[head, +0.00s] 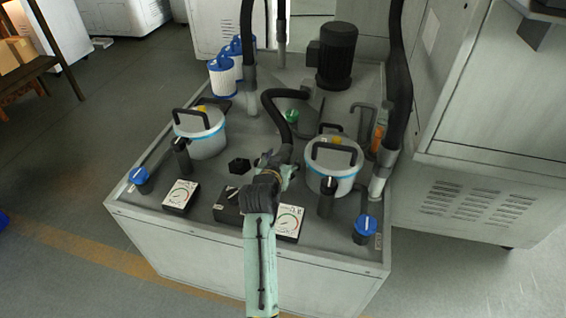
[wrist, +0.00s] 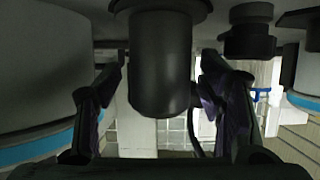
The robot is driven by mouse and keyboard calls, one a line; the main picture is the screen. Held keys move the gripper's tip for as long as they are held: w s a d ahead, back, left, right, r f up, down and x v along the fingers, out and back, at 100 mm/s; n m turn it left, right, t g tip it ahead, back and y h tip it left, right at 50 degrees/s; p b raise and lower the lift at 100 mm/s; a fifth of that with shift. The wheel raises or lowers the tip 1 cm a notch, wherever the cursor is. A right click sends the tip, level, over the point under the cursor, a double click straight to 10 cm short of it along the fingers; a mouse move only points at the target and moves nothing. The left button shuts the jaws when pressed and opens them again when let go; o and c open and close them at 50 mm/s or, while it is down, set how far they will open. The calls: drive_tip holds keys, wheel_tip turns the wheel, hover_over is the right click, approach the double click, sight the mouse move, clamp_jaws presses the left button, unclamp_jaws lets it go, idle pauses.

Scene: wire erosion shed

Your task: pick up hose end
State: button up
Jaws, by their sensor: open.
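A black hose (head: 271,100) arcs over the deck of a grey cabinet and comes down to my gripper (head: 277,168). Its lower end is mostly hidden by the gripper in the head view. In the wrist view, which looks upside down, a thick black cylinder with a wider collar, apparently the hose end (wrist: 160,65), lies between the two fingers of my gripper (wrist: 160,95). The fingers are open, one on each side of it. A gap shows on both sides, wider on the left, so I see no grip on it.
A lidded canister (head: 333,165) stands close on the right, another (head: 200,132) to the left. A small black fitting (head: 239,165) is just left of my gripper. Gauges (head: 180,196) and blue-topped valves (head: 365,228) line the front. A black motor (head: 337,55) stands behind.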

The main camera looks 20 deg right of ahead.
drive_tip(key=shift+c, duration=0.2)
clamp_jaws()
idle(0.6)
drive_tip(key=shift+r, duration=0.2)
